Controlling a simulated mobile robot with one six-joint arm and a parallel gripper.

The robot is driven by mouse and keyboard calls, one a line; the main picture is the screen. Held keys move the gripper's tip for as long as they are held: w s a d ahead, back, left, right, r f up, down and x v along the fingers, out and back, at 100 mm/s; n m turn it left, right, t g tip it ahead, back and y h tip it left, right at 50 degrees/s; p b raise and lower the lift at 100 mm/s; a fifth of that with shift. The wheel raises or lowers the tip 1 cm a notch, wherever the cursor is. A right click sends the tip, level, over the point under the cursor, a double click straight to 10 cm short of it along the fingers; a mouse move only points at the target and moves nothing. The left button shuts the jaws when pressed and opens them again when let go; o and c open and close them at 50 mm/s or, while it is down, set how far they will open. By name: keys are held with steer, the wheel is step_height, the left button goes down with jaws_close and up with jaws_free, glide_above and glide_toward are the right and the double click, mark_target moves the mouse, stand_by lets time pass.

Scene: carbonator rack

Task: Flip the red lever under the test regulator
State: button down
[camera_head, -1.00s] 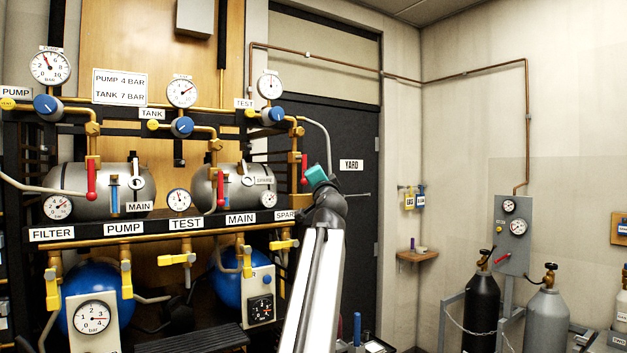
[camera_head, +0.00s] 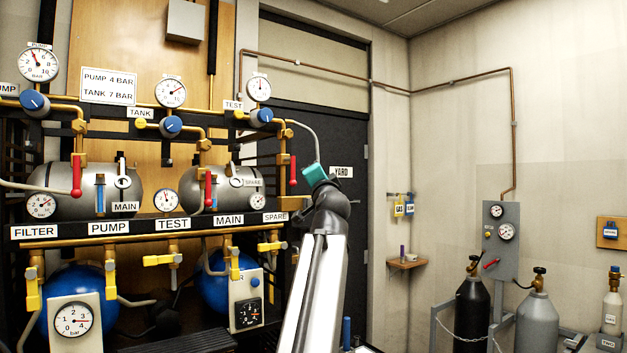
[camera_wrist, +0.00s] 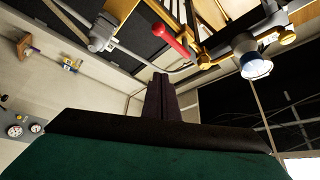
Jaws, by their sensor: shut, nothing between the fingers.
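The test regulator (camera_head: 262,116) has a blue knob and sits beside the TEST label, below a round white gauge (camera_head: 259,88). The red lever (camera_head: 293,172) under it hangs straight down from a brass valve. My gripper (camera_wrist: 163,85) shows dark fingers closed together and empty in the wrist view. In the head view its teal body (camera_head: 315,177) is just right of the red lever, with a gap in the picture; the fingertips are not clear there. In the wrist view a red lever (camera_wrist: 172,38) lies above the fingertips, apart from them.
Two more red levers (camera_head: 77,176) and (camera_head: 208,188) hang to the left, in front of grey tanks. A grey hose (camera_head: 308,139) curves down behind my gripper. A dark door with a YARD sign (camera_head: 341,171) is behind. Gas cylinders (camera_head: 473,310) stand at right.

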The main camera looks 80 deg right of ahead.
steer(key=shift+s+a, duration=0.15)
steer(key=shift+a, duration=0.55)
steer(key=shift+s+a, duration=0.1)
steer(key=shift+a, duration=0.6)
steer(key=shift+s, duration=0.1)
